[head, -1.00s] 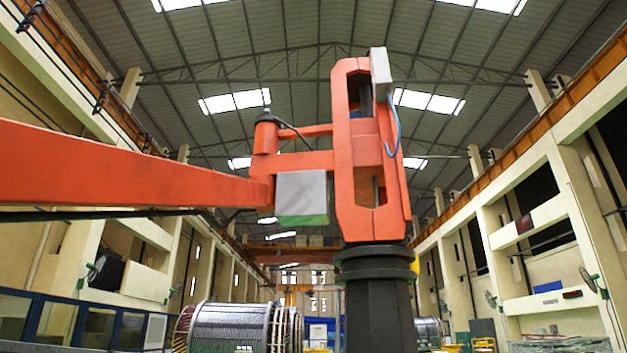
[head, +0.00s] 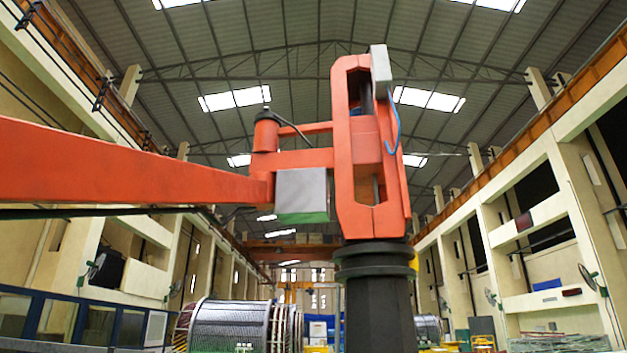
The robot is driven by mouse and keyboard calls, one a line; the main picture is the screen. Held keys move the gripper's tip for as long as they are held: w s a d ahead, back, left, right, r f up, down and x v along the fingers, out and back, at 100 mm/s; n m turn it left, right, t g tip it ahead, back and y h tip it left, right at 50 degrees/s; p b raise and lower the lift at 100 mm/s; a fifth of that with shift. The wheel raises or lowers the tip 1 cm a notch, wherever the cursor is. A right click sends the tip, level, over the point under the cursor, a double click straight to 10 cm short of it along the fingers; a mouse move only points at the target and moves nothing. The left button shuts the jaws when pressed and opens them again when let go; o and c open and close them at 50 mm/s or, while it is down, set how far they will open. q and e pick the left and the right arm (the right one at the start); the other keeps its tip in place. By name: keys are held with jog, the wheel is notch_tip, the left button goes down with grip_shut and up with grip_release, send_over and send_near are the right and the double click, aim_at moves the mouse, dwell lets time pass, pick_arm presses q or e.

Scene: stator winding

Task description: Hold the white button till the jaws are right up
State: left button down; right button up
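A large orange machine arm (head: 120,165) comes in from the left and joins a tall orange head frame (head: 352,200) on a thick black column (head: 378,310). A grey box with a green lower edge (head: 302,190) hangs beside the frame. A small grey box (head: 380,70) with a blue cable sits at its top. I see no white button, and I cannot pick out the jaws. Neither of my grippers is in view.
A wire-wound cylinder (head: 230,325) stands low, left of the column. Blue-framed glazed panels (head: 55,318) line the lower left. The tall hall walls and the roof are far off.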

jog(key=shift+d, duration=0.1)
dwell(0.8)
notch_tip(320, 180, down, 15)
jog(key=b, duration=1.5)
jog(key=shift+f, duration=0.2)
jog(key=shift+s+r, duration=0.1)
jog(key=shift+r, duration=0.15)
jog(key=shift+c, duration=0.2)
